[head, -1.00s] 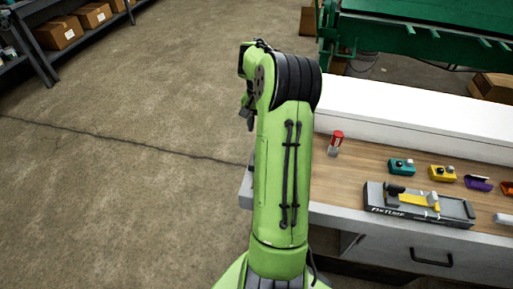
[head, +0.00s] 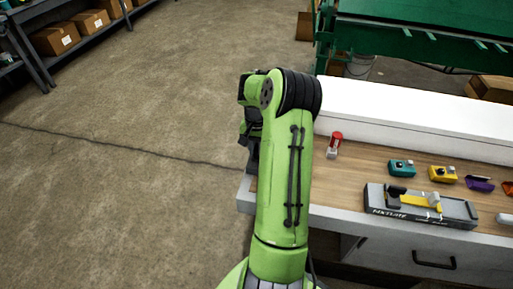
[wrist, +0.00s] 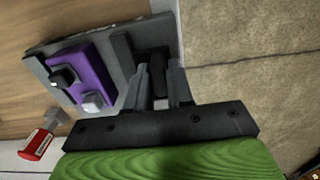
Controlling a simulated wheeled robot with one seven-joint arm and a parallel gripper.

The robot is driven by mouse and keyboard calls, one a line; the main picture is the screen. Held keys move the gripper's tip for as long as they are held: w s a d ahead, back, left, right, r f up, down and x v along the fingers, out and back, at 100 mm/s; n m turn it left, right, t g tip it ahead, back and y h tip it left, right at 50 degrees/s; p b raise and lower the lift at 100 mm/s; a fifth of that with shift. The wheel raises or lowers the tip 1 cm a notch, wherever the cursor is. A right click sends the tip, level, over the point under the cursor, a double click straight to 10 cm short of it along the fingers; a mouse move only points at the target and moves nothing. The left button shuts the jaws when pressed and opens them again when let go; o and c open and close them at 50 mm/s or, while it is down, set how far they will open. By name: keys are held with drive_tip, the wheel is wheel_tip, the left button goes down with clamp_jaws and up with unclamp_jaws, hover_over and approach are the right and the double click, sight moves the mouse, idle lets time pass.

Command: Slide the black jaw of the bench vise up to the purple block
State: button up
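In the wrist view the bench vise's grey bed (wrist: 125,100) lies near the bench edge. The purple block (wrist: 83,78) sits on it, with a black knob and a light grey knob on top. The black jaw (wrist: 124,52) stands to the right of the block, apart from it by a strip of bare bed. My gripper (wrist: 160,80) is at the jaw's right side, its two fingers on either side of a dark upright tab (wrist: 157,72). I cannot tell whether they press on it. In the head view my arm hides the block and most of the vise.
A red-topped item (head: 334,144) stands on the bench near the vise and shows in the wrist view (wrist: 38,143). Teal (head: 402,168) and yellow (head: 442,173) blocks and a grey fixture (head: 420,208) lie farther right. Open floor lies left of the bench.

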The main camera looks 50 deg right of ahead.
clamp_jaws()
drive_tip(key=s, duration=0.1)
drive_tip(key=s+d, duration=0.1)
drive_tip(key=s, duration=0.1)
drive_tip(key=s+d, duration=0.1)
drive_tip(key=shift+s, duration=0.25)
drive_tip(key=o, duration=0.7)
unclamp_jaws()
drive_tip(key=shift+o, duration=0.2)
wheel_tip(320, 180, up, 16)
drive_tip(key=p, duration=0.3)
